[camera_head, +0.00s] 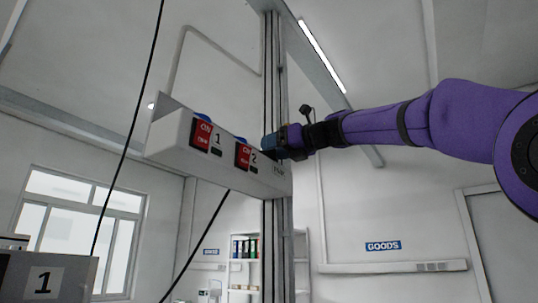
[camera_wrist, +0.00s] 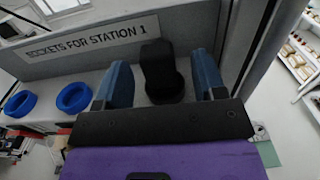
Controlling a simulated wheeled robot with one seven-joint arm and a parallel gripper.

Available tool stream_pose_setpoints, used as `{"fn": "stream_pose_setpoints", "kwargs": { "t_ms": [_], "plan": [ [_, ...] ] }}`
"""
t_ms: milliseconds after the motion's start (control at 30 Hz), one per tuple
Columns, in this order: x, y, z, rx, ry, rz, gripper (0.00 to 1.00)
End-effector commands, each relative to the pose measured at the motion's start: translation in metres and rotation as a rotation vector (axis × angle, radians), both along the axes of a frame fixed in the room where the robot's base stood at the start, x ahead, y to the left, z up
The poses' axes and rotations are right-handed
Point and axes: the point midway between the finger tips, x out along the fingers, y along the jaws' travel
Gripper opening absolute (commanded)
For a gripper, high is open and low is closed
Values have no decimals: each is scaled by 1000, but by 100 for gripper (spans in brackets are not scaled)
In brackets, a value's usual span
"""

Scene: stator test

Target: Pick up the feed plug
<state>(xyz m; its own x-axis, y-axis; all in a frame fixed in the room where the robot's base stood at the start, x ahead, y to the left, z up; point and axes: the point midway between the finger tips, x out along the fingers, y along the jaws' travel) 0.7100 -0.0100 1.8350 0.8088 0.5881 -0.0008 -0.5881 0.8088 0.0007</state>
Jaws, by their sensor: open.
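In the wrist view the feed plug (camera_wrist: 160,72), a black upright piece, stands on the grey ledge of the socket box. My gripper (camera_wrist: 162,80) is open, with one blue finger on each side of the plug. Gaps show between the plug and both fingers. In the head view my gripper (camera_head: 283,143) is at the right end of the socket box (camera_head: 170,133), and the plug cannot be made out there. Two blue ring sockets (camera_wrist: 74,98) lie to the left of the gripper in the wrist view.
A back panel labelled "SOCKETS FOR STATION 1" (camera_wrist: 95,40) rises behind the plug. The box front has red switches (camera_head: 202,134) numbered 1 and 2. A metal post (camera_head: 273,220) stands by its right end. A black cable (camera_head: 130,130) hangs at left, above a box marked 1 (camera_head: 45,280).

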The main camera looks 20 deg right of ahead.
Motion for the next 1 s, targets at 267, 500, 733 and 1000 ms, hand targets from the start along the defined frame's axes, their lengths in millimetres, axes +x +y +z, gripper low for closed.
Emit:
{"fn": "stream_pose_setpoints", "kwargs": {
  "t_ms": [267,500,733,1000],
  "plan": [
    [17,13,0,1,-1,0,64],
    [17,13,0,0,-1,0,52],
    [17,13,0,0,-1,0,10],
    [17,13,1,0,-1,0,10]
  ]
}}
